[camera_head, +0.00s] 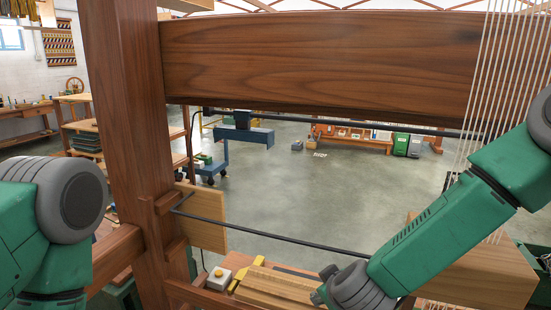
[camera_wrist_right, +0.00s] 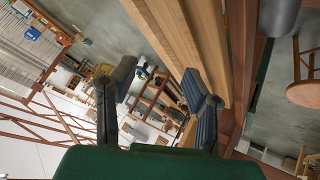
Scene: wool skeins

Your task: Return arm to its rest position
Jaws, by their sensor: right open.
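My right arm (camera_head: 440,240) comes in from the right in the head view and slopes down to a grey joint at the bottom middle, beside the loom's wooden parts. Its gripper is not clearly visible there. In the right wrist view my right gripper (camera_wrist_right: 160,92) has its two dark fingers spread apart, with nothing between them. A long wooden beam (camera_wrist_right: 180,35) passes close to the right finger. My left arm (camera_head: 45,225) shows only as a green link and grey joint at the left edge; its gripper is out of view. No wool skein can be made out near the grippers.
A wooden loom surrounds the arms: a thick post (camera_head: 130,130), a wide top beam (camera_head: 320,65), a thin dark rod (camera_head: 280,238) and pale warp threads (camera_head: 495,85). A blue cart (camera_head: 215,155) stands beyond on open grey floor (camera_head: 350,190).

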